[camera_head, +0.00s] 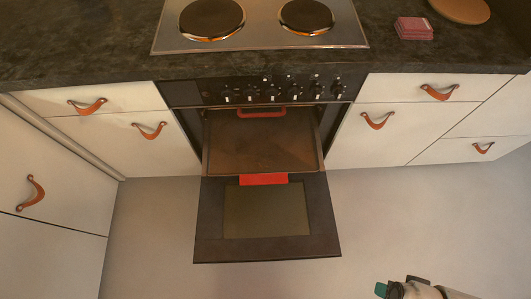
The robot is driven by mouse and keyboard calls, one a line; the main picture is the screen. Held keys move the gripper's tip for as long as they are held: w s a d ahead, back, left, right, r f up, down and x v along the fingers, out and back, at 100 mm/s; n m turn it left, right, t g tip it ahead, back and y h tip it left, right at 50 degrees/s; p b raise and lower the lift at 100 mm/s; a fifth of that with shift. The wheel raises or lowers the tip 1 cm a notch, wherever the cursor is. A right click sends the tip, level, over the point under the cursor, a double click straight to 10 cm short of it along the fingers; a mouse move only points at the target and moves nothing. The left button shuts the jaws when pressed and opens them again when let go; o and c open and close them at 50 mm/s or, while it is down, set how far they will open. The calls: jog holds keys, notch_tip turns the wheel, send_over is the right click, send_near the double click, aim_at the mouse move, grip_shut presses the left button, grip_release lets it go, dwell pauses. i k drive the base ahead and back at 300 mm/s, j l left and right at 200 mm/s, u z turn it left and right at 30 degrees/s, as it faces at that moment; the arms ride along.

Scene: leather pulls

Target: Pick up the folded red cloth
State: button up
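A folded red cloth (414,28) lies on the dark countertop, to the right of the hob, near the counter's front edge. It looks like a small layered stack with pale lines. Part of my arm's end, with my gripper (397,288), shows at the bottom right edge of the head view. It is low in the picture, in front of the cabinets and well apart from the cloth. A teal part and a dark part show on it. Its fingers cannot be made out clearly, so I cannot tell their opening.
The oven door (210,220) is open, folded down into the floor space, with a flat red piece (263,179) at its inner edge. The hob (260,39) has two round plates. A round board (462,9) lies right of the cloth. Floor (420,210) to the right is clear.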

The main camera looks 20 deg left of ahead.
aim_at(410, 28)
jog(key=u, duration=0.55)
jog(key=i+l+u, duration=0.15)
jog(key=l+u, duration=0.3)
jog(key=i+l+u, duration=0.15)
jog(key=l+u, duration=0.7)
